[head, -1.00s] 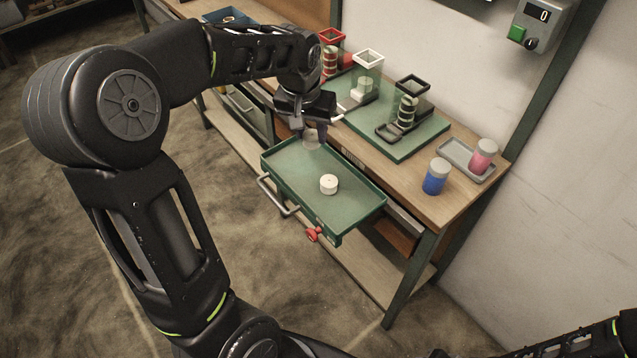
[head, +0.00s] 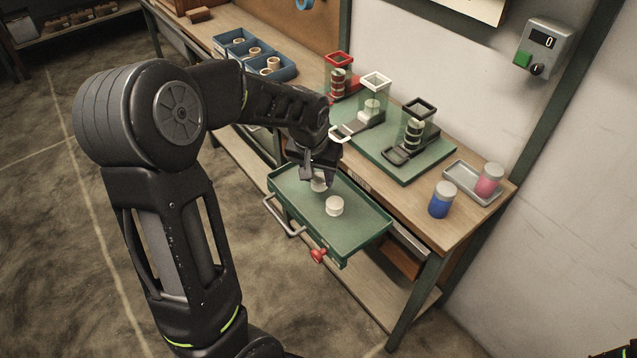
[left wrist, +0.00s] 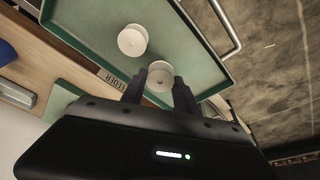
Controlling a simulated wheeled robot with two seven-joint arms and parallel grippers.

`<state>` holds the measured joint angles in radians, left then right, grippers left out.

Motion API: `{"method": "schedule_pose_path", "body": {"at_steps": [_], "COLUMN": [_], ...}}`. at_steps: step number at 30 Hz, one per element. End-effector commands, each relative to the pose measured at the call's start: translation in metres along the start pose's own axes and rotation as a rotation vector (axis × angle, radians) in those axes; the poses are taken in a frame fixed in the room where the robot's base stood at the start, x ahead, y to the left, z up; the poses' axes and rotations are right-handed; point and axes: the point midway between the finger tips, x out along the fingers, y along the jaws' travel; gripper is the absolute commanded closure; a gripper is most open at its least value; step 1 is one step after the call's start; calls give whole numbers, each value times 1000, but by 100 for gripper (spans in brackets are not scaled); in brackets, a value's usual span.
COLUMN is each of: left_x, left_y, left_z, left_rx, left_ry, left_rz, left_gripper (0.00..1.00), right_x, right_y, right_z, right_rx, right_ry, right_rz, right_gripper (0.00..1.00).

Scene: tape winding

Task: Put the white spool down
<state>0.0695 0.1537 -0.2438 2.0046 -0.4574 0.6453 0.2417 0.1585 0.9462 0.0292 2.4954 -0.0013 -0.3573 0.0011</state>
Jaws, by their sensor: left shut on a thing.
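My left gripper (head: 318,178) is shut on a white spool (head: 319,184) over the left half of the green drawer-like tray (head: 362,232). The held spool also shows between the dark fingers in the left wrist view (left wrist: 160,82). I cannot tell for sure whether it touches the tray floor. A second white spool (head: 334,206) stands on the tray floor, close beside the held one; it also shows in the left wrist view (left wrist: 132,40). My right gripper is out of view.
A blue jar (head: 442,199) and a pink jar (head: 488,180) stand at right. Blue bins (head: 262,70) sit further back.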

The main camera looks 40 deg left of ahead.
Motion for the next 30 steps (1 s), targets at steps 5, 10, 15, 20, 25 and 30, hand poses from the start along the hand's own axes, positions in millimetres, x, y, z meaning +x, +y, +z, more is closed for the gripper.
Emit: {"method": "schedule_pose_path", "body": {"at_steps": [5,10,15,20,25,30], "left_x": [24,28,29,31,31,31], "left_y": [0,0,0,0,0,0], "left_z": [8,8,8,9,9,9], "left_rx": [1,0,0,0,0,0], "left_ry": [-4,0,-1,-1,-1,-1], "left_rz": [-1,0,0,0,0,0], "left_gripper": [100,100,100,60,46,42], "right_x": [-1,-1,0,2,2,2], "right_y": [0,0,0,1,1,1], "right_z": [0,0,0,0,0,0], "right_rx": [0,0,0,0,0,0], "right_ry": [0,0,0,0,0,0], "right_rz": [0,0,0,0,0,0], "right_gripper": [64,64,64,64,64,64]}}
